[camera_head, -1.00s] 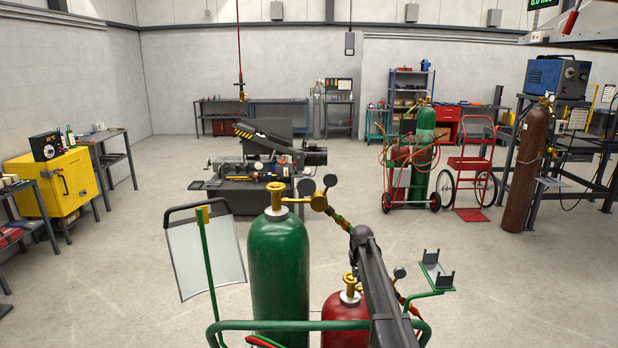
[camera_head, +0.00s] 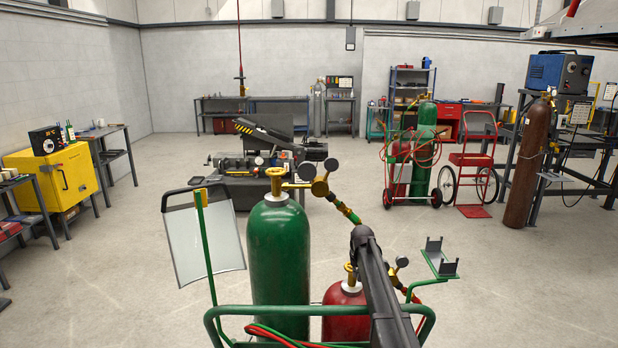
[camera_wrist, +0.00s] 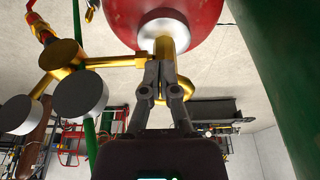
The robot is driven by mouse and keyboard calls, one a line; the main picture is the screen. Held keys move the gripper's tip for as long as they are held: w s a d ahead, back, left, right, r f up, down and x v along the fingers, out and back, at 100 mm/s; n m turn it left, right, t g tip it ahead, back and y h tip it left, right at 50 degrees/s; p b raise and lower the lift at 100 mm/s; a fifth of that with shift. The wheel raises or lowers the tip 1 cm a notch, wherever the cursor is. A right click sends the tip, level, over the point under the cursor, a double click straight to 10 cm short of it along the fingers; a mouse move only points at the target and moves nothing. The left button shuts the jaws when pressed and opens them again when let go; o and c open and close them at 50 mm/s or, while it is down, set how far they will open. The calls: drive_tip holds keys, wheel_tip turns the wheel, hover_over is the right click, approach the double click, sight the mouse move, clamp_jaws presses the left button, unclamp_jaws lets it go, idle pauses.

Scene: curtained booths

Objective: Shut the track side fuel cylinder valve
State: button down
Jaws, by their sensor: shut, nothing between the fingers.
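A near cart carries a tall green cylinder (camera_head: 278,260) and a shorter red cylinder (camera_head: 338,322), both with brass valves. The brass valve (camera_head: 350,272) of the red cylinder is partly behind my dark arm link in the head view. In the wrist view the red cylinder (camera_wrist: 190,12) appears at the top, with its pale collar and brass valve stem (camera_wrist: 176,45) below. My gripper (camera_wrist: 163,66) is shut and empty, its fingertips at or very near this brass stem. I cannot tell if they touch. The head view does not show the fingers.
Gauges (camera_wrist: 80,95) and a brass regulator sit left of my fingers in the wrist view; the green cylinder (camera_wrist: 275,60) is to their right. Another cart with cylinders (camera_head: 424,140) stands farther back.

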drive_tip(key=shift+w, duration=0.5)
idle(1.0)
drive_tip(key=shift+a+r, duration=0.1)
drive_tip(key=shift+a, duration=0.5)
idle(0.6)
drive_tip(key=shift+s+d, duration=0.1)
drive_tip(key=shift+s, duration=0.3)
idle(0.3)
drive_tip(key=p+v, duration=0.3)
drive_tip(key=w+p+v, duration=0.1)
drive_tip(key=p+v, duration=0.1)
drive_tip(key=p, duration=0.1)
drive_tip(key=shift+r, duration=0.5)
